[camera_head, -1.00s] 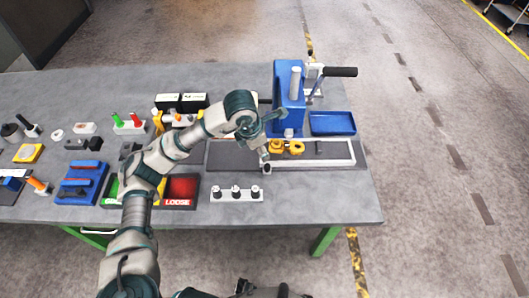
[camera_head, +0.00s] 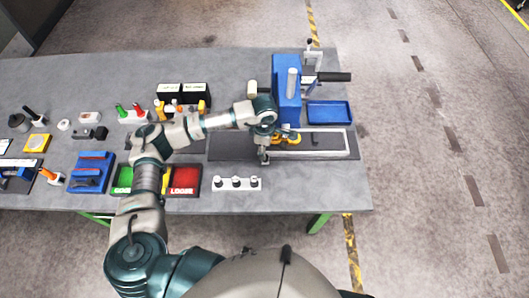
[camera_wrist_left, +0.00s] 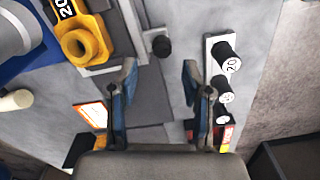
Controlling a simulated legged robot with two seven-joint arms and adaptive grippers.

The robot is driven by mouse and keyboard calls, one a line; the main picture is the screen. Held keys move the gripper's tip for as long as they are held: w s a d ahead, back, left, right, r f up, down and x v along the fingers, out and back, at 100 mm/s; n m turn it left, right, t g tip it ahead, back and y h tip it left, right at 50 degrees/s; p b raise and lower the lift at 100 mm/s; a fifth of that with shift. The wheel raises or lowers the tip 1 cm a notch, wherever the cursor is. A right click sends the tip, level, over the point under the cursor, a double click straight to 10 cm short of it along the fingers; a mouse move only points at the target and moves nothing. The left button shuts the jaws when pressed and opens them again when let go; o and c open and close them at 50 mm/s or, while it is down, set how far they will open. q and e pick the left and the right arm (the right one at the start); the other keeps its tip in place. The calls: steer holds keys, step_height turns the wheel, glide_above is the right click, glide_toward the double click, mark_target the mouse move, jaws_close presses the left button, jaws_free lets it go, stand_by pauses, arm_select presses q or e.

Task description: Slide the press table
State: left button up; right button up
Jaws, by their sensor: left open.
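The press table is a flat grey slide with a white frame (camera_head: 348,141), below the blue press (camera_head: 287,90). A yellow casting (camera_head: 292,141) sits on its left part, partly hidden by my arm. A yellow casting marked 20 (camera_wrist_left: 85,45) shows in the left wrist view. A small dark knob (camera_wrist_left: 161,46) stands at the frame's corner. My left gripper (camera_head: 264,158) points down at this corner; its open fingers (camera_wrist_left: 158,78) sit either side of the line to the knob, with nothing between them. Contact with the knob cannot be told. My right gripper is out of view.
A white strip with several black pegs (camera_head: 237,184) lies just in front of the slide. A blue tray (camera_head: 329,112) is right of the press. The bench's front right is clear.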

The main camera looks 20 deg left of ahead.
arm_select(q)
steer(key=shift+d+f, duration=0.2)
steer(key=shift+f, duration=0.95)
steer(key=shift+d+f, duration=0.15)
steer(key=shift+f, duration=0.95)
steer(key=shift+a, duration=0.15)
steer(key=shift+c, duration=0.5)
steer(key=shift+s+a, duration=0.1)
jaws_close()
